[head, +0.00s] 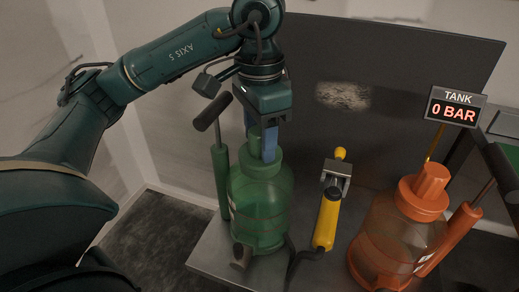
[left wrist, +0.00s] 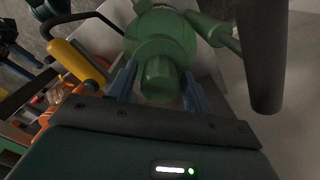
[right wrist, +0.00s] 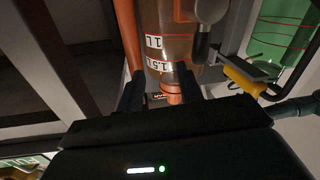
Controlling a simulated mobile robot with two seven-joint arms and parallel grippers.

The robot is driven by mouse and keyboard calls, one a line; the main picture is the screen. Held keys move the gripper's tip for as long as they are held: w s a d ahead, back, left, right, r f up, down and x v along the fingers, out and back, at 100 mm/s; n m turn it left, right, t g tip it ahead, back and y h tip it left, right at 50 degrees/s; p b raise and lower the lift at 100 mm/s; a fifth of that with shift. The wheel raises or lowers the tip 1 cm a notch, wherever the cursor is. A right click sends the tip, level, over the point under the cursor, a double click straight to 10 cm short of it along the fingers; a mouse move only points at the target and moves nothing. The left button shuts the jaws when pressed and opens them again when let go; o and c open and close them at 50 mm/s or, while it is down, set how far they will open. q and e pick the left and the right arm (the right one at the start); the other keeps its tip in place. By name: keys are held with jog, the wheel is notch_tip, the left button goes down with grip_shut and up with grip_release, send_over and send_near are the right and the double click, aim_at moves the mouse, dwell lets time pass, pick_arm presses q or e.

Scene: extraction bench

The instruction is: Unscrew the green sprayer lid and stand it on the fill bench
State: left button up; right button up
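The green sprayer (head: 260,210) stands upright on the bench. Its green lid (head: 255,143) is on top of the neck; the lid's knob also shows in the left wrist view (left wrist: 158,76). My left gripper (head: 260,140) points down over the lid, with one blue finger on each side of the knob. In the left wrist view the fingers (left wrist: 158,88) are apart, with a small gap visible beside the knob; contact is not clear. My right gripper (right wrist: 160,90) is open with nothing between its fingertips, facing the orange sprayer (right wrist: 168,40).
The orange sprayer with its orange lid (head: 424,190) stands at the right under a "TANK 0 BAR" sign (head: 454,107). A yellow spray wand (head: 327,217) stands between the sprayers. A dark panel (head: 400,90) backs the bench (head: 215,262).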

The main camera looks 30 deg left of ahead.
pick_arm(q)
jog(key=shift+f, duration=0.2)
jog(key=c, duration=0.9)
jog(key=shift+o, duration=0.2)
jog(key=n, duration=0.7)
jog(key=shift+p, duration=0.35)
jog(key=n, duration=0.6)
jog(key=shift+r+p, duration=0.1)
jog(key=shift+p, duration=0.2)
jog(key=n, duration=0.4)
jog(key=shift+w+n, duration=0.1)
jog(key=shift+n, duration=0.3)
jog(key=n+p, duration=0.1)
jog(key=n, duration=0.8)
jog(key=shift+n+p, duration=0.35)
jog(key=shift+n, duration=0.05)
pick_arm(e)
jog(key=shift+r, duration=0.45)
